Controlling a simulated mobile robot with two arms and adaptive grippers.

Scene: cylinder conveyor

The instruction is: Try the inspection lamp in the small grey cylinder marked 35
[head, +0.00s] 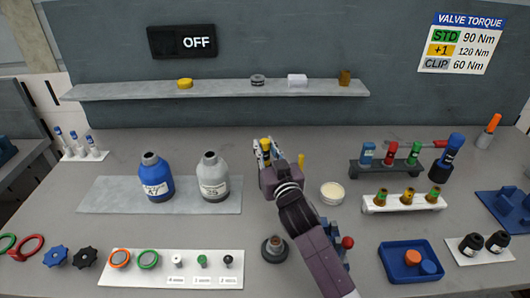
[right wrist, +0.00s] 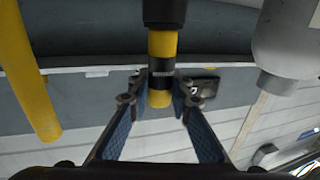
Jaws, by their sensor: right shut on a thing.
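The small grey cylinder (head: 214,184), whose label seems to read 35, stands upright on a pale mat beside a blue cylinder (head: 156,186). My right gripper (head: 265,156) is right of the grey cylinder and apart from it. It is shut on a yellow and black rod-like thing, apparently the inspection lamp (head: 266,144). The right wrist view shows the lamp (right wrist: 162,46) upright in the picture between the two fingers (right wrist: 160,100). A grey rounded body at upper right there (right wrist: 290,42) looks like the grey cylinder. My left gripper is not in view.
A yellow post (head: 301,161) stands just right of my gripper; a round cream dish (head: 332,192) is farther right. A shelf (head: 215,90) and a dark sign reading OFF (head: 183,42) are behind. A white tray (head: 172,281) with small parts lies in front.

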